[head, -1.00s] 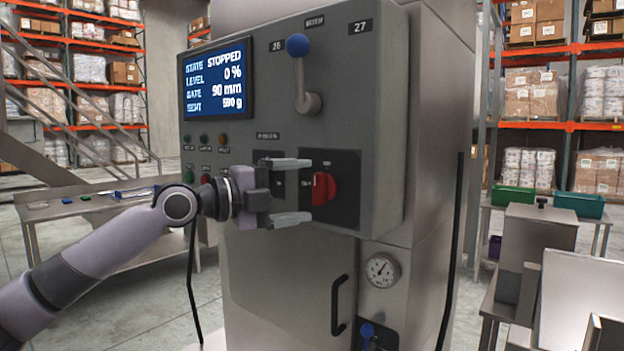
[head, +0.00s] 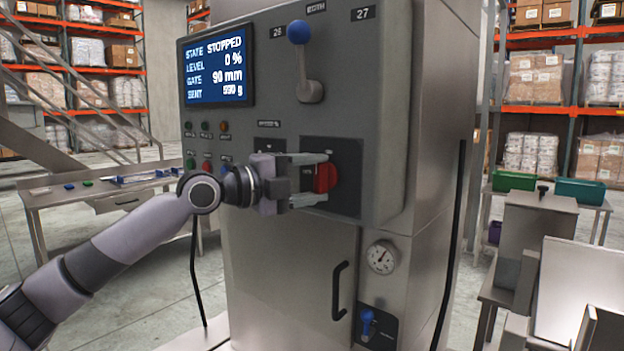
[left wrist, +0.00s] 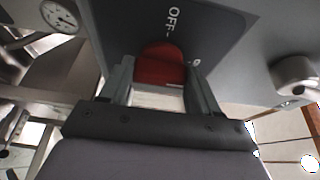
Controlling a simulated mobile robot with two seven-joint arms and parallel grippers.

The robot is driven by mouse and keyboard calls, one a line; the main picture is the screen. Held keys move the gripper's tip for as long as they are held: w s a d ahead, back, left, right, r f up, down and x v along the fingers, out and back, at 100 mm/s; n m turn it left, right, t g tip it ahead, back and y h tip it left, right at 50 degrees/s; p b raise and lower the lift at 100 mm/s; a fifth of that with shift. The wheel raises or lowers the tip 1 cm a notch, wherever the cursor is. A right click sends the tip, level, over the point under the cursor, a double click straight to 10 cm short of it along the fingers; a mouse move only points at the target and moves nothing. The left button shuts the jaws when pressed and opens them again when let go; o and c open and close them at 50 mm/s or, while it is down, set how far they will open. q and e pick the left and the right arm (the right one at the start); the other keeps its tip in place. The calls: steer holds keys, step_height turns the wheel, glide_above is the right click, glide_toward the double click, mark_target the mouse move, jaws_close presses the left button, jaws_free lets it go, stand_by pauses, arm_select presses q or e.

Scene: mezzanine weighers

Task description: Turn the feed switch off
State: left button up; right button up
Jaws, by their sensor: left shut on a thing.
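The red feed switch (head: 325,178) is a rotary knob on a dark plate (head: 347,200) at the right of the grey control panel. My left gripper (head: 318,178) is shut on the red knob, with one finger above it and one below it in the head view. In the left wrist view the red knob (left wrist: 162,66) sits between the two fingers (left wrist: 160,82). The word OFF shows on the plate beyond the knob, with a line beside it. Part of the knob is hidden by the fingers. My right gripper is not in view.
The panel also carries a screen (head: 217,72) reading STOPPED, a blue-knobbed lever (head: 299,32) and small coloured buttons (head: 206,164). Below are a door handle (head: 339,290) and a gauge (head: 381,257). A metal bench (head: 95,190) stands at the left.

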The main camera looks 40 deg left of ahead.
arm_select(q)
steer(key=shift+f+n+t+b, duration=0.3)
steer(key=shift+n+t+b, duration=0.1)
steer(key=shift+n+b, duration=0.6)
steer(key=shift+d+n+t, duration=0.1)
steer(key=shift+n+t, duration=0.3)
steer(key=shift+n, duration=0.6)
steer(key=n+t+b, duration=0.1)
steer(key=n, duration=0.2)
steer(key=n+t, duration=0.1)
steer(key=n, duration=0.1)
steer(key=n+y, duration=0.1)
steer(key=n, duration=0.1)
steer(key=shift+d+n+t, duration=0.1)
steer(key=shift+n+t, duration=0.2)
steer(key=shift+t, duration=0.1)
steer(key=n+y, duration=0.1)
steer(key=n, duration=0.1)
steer(key=shift+n+t, duration=0.3)
steer(key=shift+t, duration=0.1)
steer(key=n+y, duration=0.1)
steer(key=n, duration=0.1)
steer(key=shift+d+n, duration=0.1)
steer(key=shift+n, duration=0.2)
steer(key=shift+n+t+y+p, duration=0.6)
steer(key=shift+n+y+p, duration=0.8)
steer(key=shift+n, duration=1.3)
steer(key=shift+n+y, duration=0.3)
steer(key=shift+y, duration=0.1)
